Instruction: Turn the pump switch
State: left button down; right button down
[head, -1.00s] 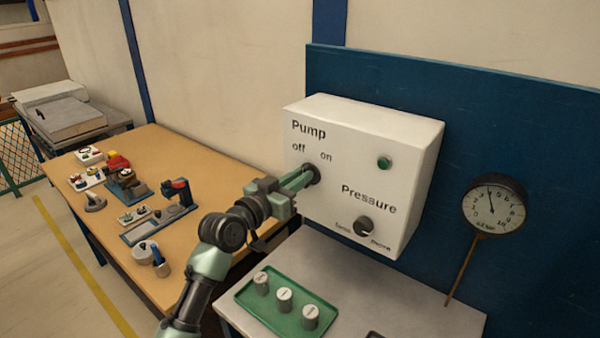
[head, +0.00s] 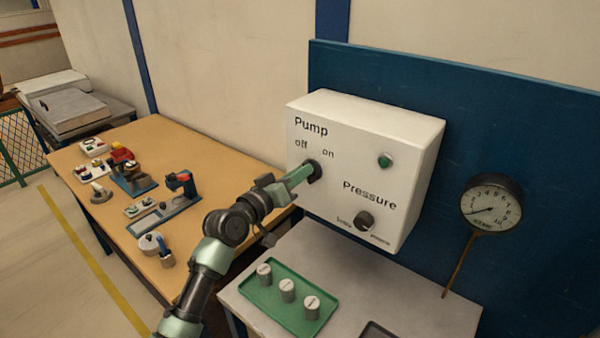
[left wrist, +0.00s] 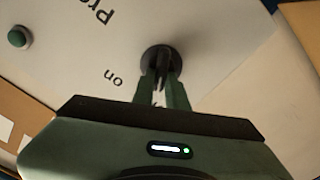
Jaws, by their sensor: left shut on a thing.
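The pump switch (head: 314,171) is a round dark knob on the white control box (head: 350,140), below the words "Pump", "off" and "on". My left gripper (head: 305,175) is shut on the switch, its green fingers reaching in from the left. In the left wrist view the two fingertips (left wrist: 162,85) close on the raised grip of the dark switch (left wrist: 160,58), with the word "on" beside it. The fingers partly hide the knob, so its exact pointing is hard to read. My right gripper is not in view.
A pressure knob (head: 364,221) and a green button (head: 385,160) are on the same box. A round gauge (head: 491,203) stands at right. A green tray (head: 280,318) with weights lies below. A wooden table (head: 215,165) with tools is at left.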

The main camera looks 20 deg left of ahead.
pick_arm(q)
jog(key=c, duration=1.4)
grip_release()
jog(key=shift+c, duration=0.2)
jog(key=b+v, duration=0.2)
jog(key=v, duration=0.6)
